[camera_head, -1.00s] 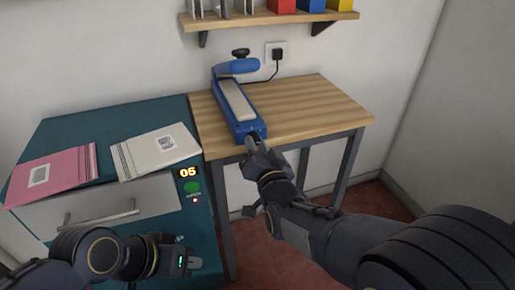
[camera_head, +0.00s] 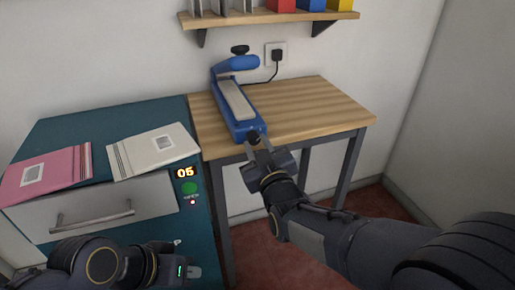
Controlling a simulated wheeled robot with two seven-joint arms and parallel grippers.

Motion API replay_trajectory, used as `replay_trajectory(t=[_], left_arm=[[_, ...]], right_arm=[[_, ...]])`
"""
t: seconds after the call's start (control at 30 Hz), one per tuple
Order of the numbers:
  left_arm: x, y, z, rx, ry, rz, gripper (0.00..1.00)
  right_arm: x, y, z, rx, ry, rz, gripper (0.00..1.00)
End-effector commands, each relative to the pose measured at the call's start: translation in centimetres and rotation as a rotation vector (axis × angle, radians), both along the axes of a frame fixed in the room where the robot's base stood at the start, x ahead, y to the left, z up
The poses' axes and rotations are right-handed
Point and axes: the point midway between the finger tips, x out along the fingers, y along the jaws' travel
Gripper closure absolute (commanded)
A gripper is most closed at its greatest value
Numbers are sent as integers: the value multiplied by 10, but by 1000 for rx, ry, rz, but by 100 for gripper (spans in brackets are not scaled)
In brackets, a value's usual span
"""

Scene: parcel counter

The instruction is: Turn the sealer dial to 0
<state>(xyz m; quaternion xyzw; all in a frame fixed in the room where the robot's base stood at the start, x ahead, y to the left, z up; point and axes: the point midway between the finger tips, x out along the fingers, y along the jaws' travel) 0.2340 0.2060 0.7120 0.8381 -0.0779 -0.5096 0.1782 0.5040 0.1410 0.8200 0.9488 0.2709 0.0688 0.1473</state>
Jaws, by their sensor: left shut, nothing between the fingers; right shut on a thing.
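The blue sealer (camera_head: 219,76) stands on the wooden table, its long pale sealing bar (camera_head: 236,101) running toward me. The dial is on the sealer's near end; my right gripper covers it and its setting cannot be read. My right gripper (camera_head: 259,142) is at that near end, its fingers shut on what appears to be the dial, and its wrist is rolled. My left gripper (camera_head: 190,271) is shut and empty, low in front of the teal cabinet, away from the sealer.
The wooden table (camera_head: 318,104) is clear right of the sealer. A black cord runs to a wall socket (camera_head: 276,54) below a shelf (camera_head: 270,19).

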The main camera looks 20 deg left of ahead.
Motion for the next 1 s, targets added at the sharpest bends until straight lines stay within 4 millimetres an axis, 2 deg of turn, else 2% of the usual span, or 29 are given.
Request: replay_trajectory(t=[0.7,1.0], left_arm=[[0,0,-7,0,0,0,100],[0,0,-9,0,0,0,100]], right_arm=[[1,-1,-1,-562,-378,0,96],[1,-2,-1,-745,-501,0,96]])
